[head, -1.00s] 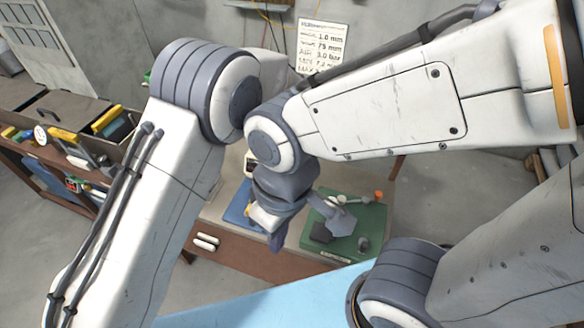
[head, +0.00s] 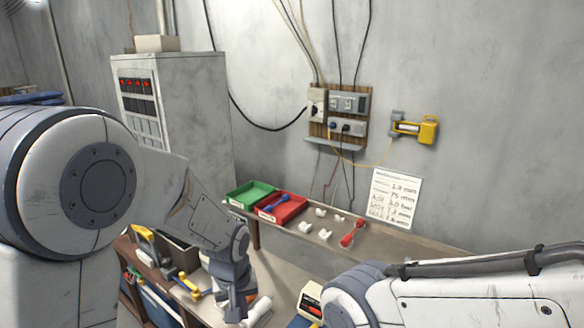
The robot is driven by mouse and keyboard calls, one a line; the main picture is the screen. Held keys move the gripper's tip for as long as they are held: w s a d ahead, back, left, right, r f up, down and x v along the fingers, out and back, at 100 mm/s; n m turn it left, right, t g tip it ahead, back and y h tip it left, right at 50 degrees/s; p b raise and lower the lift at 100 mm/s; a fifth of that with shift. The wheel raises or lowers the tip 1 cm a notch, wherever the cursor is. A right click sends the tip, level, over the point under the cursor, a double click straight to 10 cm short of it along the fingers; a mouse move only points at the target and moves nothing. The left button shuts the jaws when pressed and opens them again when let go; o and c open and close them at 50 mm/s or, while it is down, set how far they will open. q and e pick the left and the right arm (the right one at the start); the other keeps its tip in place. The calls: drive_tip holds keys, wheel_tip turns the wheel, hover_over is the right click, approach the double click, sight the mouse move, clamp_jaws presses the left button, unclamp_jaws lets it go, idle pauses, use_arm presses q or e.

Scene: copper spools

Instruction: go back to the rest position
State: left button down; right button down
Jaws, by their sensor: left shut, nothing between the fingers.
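My left arm comes in from the left, and its gripper (head: 236,308) points down over the near part of the bench. Its fingers look closed, with nothing seen between them. A white cylinder (head: 259,311) shows just right of the gripper; whether they touch I cannot tell. My right arm crosses the lower right corner, and its gripper is out of view. On the bench lie a red spool (head: 351,232) and several small white pieces (head: 325,233). A blue spool (head: 277,203) lies in a red tray (head: 292,211).
A green tray (head: 247,192) stands beside the red one. A grey cabinet (head: 190,115) stands behind on the left. A paper sheet (head: 395,198), a socket panel (head: 343,112) and a yellow device (head: 427,130) are on the wall. Cluttered bins (head: 178,252) stand at lower left.

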use_arm(q)
drive_tip(key=s+a+m, duration=0.3)
drive_tip(key=s+a, duration=0.5)
drive_tip(key=s+d+f+m+g+b, duration=0.1)
drive_tip(key=s+d+f+m+b, duration=0.2)
drive_tip(key=s+d+b, duration=0.3)
drive_tip(key=s+d+f+m+g+h+b, duration=0.1)
drive_tip(key=s+d+f+m+b, duration=0.2)
drive_tip(key=s+d+b, duration=0.4)
drive_tip(key=shift+s+d+f+m, duration=0.25)
drive_tip(key=shift+s+d+m, duration=0.2)
drive_tip(key=shift+m, duration=0.15)
